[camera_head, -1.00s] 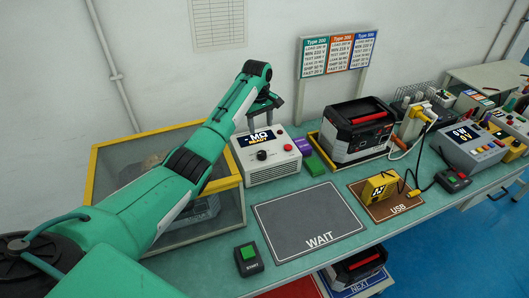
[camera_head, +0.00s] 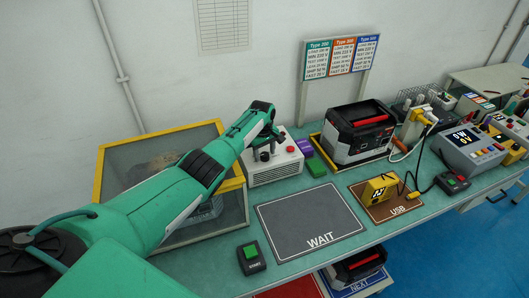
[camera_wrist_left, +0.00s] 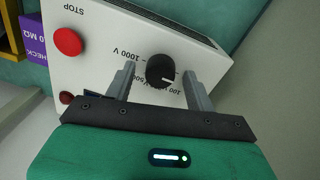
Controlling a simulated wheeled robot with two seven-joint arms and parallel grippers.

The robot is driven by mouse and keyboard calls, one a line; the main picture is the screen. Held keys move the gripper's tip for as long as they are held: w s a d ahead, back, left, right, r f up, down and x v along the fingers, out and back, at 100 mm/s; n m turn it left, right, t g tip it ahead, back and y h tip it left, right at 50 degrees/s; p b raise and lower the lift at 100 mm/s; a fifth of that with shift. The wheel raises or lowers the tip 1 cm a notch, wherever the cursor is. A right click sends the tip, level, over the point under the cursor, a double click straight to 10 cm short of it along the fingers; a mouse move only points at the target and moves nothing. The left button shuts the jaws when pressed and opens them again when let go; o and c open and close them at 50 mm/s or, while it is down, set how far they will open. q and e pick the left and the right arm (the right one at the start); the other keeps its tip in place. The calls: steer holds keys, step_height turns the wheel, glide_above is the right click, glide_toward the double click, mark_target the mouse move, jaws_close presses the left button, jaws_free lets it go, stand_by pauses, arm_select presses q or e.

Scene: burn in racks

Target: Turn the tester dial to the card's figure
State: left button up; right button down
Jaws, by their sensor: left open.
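The tester (camera_head: 272,172) is a white box on the bench, its display now hidden behind my left arm in the head view. In the left wrist view its panel (camera_wrist_left: 105,45) shows the black dial (camera_wrist_left: 160,69) with a white pointer mark, printed voltage figures around it and a red STOP button (camera_wrist_left: 68,42). My left gripper (camera_head: 268,150) is over the tester's top. In the left wrist view its open fingers (camera_wrist_left: 157,78) stand on either side of the dial, with gaps showing. The type cards (camera_head: 340,56) hang on a board behind the bench.
A yellow-framed clear bin (camera_head: 243,207) stands left of the tester. The grey WAIT mat (camera_head: 310,220) is empty.

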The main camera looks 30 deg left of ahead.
arm_select(q)
steer(key=shift+c, duration=0.2)
steer(key=c, duration=0.9)
steer(key=shift+c, duration=0.2)
